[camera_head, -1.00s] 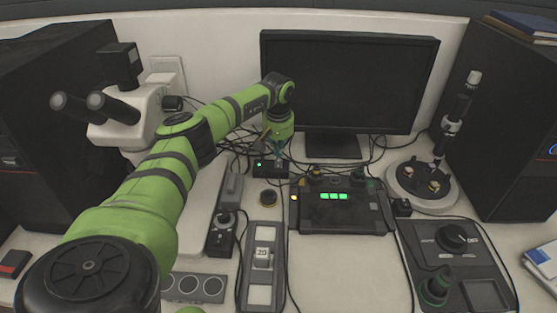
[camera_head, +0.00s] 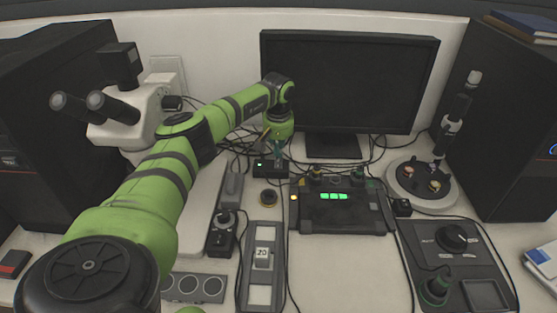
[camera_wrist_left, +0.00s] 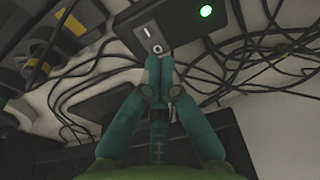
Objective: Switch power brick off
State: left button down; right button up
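The power brick (camera_head: 265,170) is a small black box on the table in front of the monitor, with a small light on its left part. In the left wrist view the power brick (camera_wrist_left: 188,25) shows a lit green light and a grey rocker switch (camera_wrist_left: 151,38) marked with a line and a circle. My left gripper (camera_head: 280,160) points down at the brick from behind. In the wrist view my left gripper (camera_wrist_left: 159,62) has its teal fingertips together, empty, right at the circle end of the switch. I cannot tell whether they touch it. My right gripper is not in view.
Black cables (camera_wrist_left: 240,60) lie around the brick. The monitor (camera_head: 350,85) stands behind, the microscope (camera_head: 125,110) is at the left. A black control box (camera_head: 340,210) with green lit digits is in front to the right.

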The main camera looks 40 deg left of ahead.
aim_at(278, 161)
pick_arm(q)
jog(key=shift+f+b, duration=0.35)
jog(key=shift+f, duration=0.2)
jog(key=shift+s+f+b, duration=0.1)
jog(key=shift+f+b, duration=0.4)
jog(key=shift+f, duration=0.15)
dwell(0.4)
jog(key=shift+r, duration=0.1)
jog(key=shift+r+p, duration=2.65)
jog(key=shift+r, duration=0.75)
